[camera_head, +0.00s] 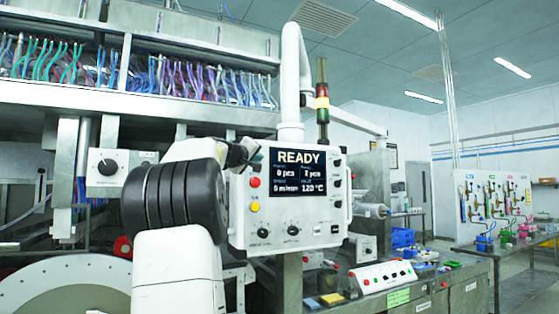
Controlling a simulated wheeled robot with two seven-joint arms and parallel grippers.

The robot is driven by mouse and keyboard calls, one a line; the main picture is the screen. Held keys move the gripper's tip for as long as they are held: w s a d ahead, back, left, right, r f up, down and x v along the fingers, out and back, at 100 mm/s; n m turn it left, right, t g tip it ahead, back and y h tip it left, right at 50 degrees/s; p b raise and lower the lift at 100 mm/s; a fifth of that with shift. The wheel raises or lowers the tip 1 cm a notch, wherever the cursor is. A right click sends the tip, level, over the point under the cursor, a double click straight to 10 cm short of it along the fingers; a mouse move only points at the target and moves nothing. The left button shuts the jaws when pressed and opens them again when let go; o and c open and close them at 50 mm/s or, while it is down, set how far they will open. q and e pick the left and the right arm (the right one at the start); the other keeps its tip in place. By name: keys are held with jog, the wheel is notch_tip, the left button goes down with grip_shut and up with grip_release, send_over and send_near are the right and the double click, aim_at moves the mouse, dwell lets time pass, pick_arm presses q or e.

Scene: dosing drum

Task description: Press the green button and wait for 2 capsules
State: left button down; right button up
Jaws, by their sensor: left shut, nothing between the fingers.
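A white control panel (300,215) stands in the middle. Its dark screen (300,173) reads READY, with small lines that look like 0 pcs, 0 m/min and 120 °C. A red button (254,182) and a yellow button (254,207) sit in a column at its left side. My left gripper (246,153) is shut and empty at the panel's upper left corner, above the red button; whether it touches the panel I cannot tell. No green button shows on the panel; the gripper covers the spot above the red one. No capsules are distinguishable. My right gripper is out of view.
A low white box with coloured buttons (383,276) stands on the bench at lower right. A signal tower (322,105) rises behind the panel. A grey machine with cables fills the left. A tool board (495,197) and table stand far right.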

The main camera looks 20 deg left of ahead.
pick_arm(q)
jog(key=shift+w, duration=0.1)
jog(key=shift+w+a, duration=0.2)
jog(key=shift+a, duration=0.1)
